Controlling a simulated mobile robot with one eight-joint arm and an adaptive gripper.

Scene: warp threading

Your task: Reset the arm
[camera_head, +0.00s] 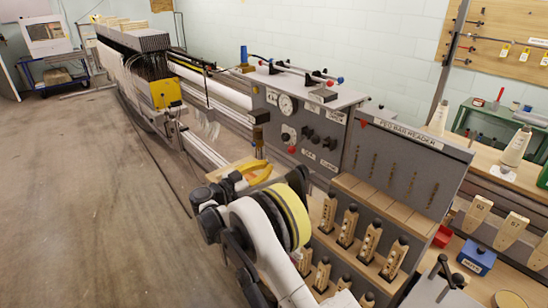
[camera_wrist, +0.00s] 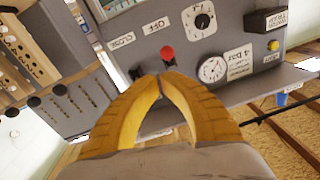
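My gripper (camera_head: 268,165) has yellow fingers and stands in front of the left part of the grey control panel (camera_head: 345,98) in the head view. In the wrist view my gripper's fingertips (camera_wrist: 162,77) meet, with nothing seen held between them. A red-topped knob (camera_wrist: 167,54) on the panel shows just beyond the tips; I cannot tell how near it is. A round gauge (camera_wrist: 213,69) and a dial (camera_wrist: 201,21) are to its right. My arm reaches up from the bottom of the head view.
The peg bar reader (camera_head: 410,165) stands right of the panel, with wooden pegs (camera_head: 370,240) in racks below it. The loom (camera_head: 150,75) stretches away at the back left. A green bench (camera_head: 490,125) is at the right. The floor (camera_head: 80,190) at left is clear.

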